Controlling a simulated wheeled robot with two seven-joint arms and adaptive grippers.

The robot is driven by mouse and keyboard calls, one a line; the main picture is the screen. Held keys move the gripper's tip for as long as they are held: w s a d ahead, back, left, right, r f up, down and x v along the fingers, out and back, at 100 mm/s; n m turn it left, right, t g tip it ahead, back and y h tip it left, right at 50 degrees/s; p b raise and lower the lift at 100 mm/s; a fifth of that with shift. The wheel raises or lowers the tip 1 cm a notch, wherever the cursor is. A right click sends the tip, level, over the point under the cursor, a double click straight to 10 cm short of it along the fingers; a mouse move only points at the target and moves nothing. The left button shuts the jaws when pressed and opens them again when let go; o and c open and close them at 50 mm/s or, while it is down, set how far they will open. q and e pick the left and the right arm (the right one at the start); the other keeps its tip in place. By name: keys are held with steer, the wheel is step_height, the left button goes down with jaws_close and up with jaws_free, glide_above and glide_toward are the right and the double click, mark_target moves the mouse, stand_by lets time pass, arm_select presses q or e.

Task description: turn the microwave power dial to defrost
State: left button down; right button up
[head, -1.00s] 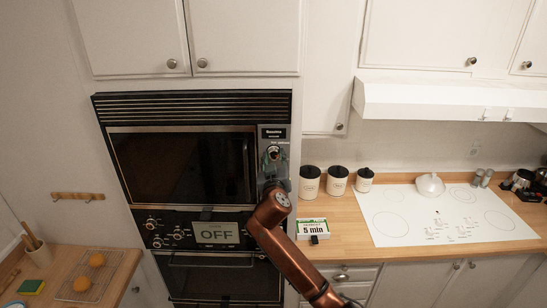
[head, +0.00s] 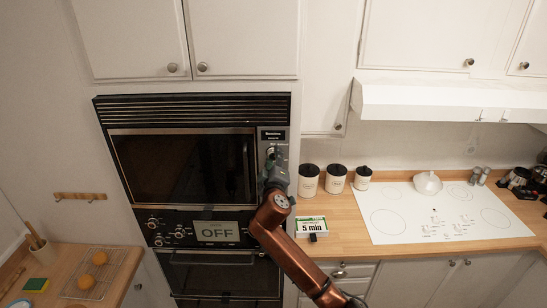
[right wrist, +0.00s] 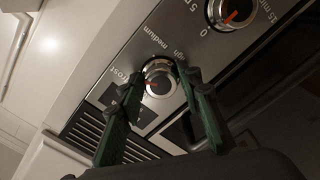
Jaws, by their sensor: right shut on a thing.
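The microwave (head: 182,168) is built into the wall above the oven, with its control panel on the right. Its power dial shows in the right wrist view (right wrist: 160,84), a round silver knob with a red pointer mark. Around it I read "medium", part of "high" and the end of "defrost". My right gripper (right wrist: 161,78) has its two green fingers on either side of this dial and is shut on it. In the head view the right gripper (head: 273,165) covers most of the dial. My left gripper is not in view.
A second dial (right wrist: 234,10) with minute marks sits beside the power dial. Below is the oven panel with knobs and an "OFF" display (head: 217,232). Canisters (head: 335,178) and a "5 min" box (head: 312,227) stand on the counter to the right.

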steer(key=shift+a+n, duration=0.1)
steer(key=shift+n, duration=0.2)
steer(key=o, duration=1.2)
steer(key=shift+c, duration=0.2)
steer(key=s, duration=1.2)
